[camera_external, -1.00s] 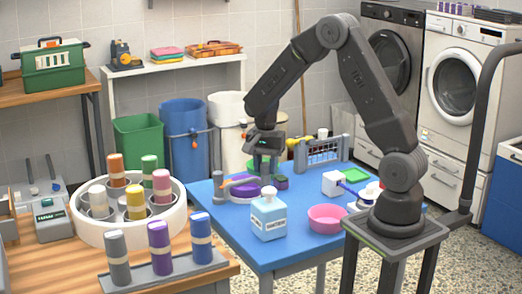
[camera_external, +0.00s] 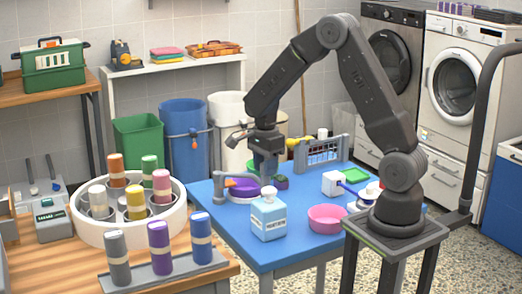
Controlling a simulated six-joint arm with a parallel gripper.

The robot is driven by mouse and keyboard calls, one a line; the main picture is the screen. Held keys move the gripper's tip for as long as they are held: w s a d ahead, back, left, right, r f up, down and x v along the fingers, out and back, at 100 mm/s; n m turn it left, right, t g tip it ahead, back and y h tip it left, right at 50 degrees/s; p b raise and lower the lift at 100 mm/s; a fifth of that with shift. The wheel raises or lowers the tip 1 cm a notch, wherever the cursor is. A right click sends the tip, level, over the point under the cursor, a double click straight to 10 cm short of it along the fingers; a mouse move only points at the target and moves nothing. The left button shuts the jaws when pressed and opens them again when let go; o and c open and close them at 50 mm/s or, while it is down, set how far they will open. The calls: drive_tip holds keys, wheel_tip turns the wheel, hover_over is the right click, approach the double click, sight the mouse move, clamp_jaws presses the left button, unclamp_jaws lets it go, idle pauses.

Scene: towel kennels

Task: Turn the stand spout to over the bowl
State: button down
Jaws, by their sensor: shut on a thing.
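The stand (camera_external: 217,188) is a short grey post at the left edge of the blue table. Its grey spout (camera_external: 240,176) reaches right from the post, above a purple bowl-like dish (camera_external: 243,196). My gripper (camera_external: 265,177) points down at the spout's far end and is shut on it; the fingertips are partly hidden. A pink bowl (camera_external: 327,219) stands apart, near the front right of the table. I cannot tell which bowl the task means.

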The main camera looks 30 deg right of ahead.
drive_tip(key=m, duration=0.5)
drive_tip(key=shift+m, duration=0.3)
drive_tip(key=m, duration=0.5)
idle(0.4)
drive_tip(key=c, duration=0.8)
unclamp_jaws()
drive_tip(key=shift+r, duration=0.1)
wheel_tip(320, 180, up, 14)
drive_tip(key=shift+f, duration=0.15)
